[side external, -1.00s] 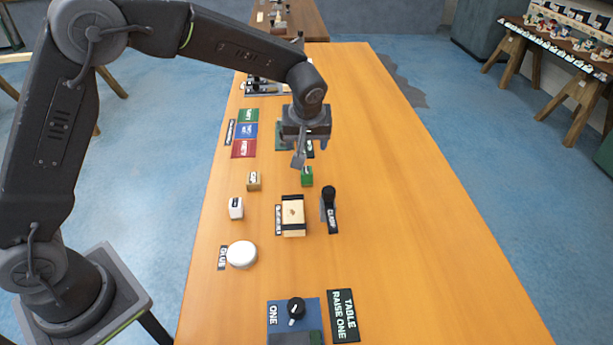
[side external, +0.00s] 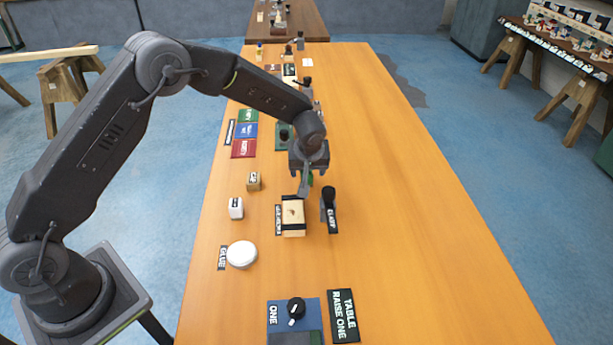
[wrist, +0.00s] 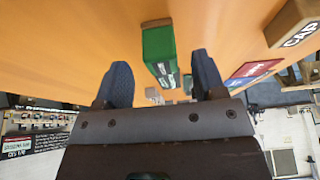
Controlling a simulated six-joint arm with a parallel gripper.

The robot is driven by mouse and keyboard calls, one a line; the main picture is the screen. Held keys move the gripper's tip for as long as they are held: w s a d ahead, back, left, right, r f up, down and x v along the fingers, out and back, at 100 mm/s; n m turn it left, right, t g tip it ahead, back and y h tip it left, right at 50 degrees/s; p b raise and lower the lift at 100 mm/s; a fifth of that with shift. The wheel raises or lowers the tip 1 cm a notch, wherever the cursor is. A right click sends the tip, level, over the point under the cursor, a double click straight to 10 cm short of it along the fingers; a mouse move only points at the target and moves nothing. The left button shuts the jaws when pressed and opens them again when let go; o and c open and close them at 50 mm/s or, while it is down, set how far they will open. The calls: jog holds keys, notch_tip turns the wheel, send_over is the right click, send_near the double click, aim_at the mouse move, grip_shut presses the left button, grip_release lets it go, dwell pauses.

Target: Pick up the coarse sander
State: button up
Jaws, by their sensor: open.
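A small green block (side external: 311,178) with a label sits on the orange table, mostly hidden behind my gripper (side external: 306,190) in the side view. In the wrist view the green block (wrist: 157,45) shows between and beyond my two finger tips (wrist: 161,68), nearer the left-right middle. My gripper is open and empty, low over the table beside the block. I cannot read the block's label, so I cannot tell for sure that it is the coarse sander.
A tan block marked CAP (wrist: 293,24) and a white block (side external: 236,208) stand to the left. A strapped wooden piece (side external: 293,217) and a black-handled clamp (side external: 328,205) stand just in front. A round white glue puck (side external: 242,254) lies nearer. The table's right side is clear.

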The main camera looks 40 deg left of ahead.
jog(key=shift+x, duration=1.45)
jog(key=shift+c, duration=0.3)
jog(key=c, duration=0.9)
jog(key=shift+r, duration=0.15)
jog(key=shift+c, duration=0.2)
notch_tip(320, 180, up, 4)
jog(key=shift+a+r, duration=0.1)
jog(key=shift+r, duration=0.05)
jog(key=s+a+r, duration=0.5)
jog(key=a+r, duration=0.1)
jog(key=a, duration=0.4)
jog(key=shift+s+a+r, duration=0.2)
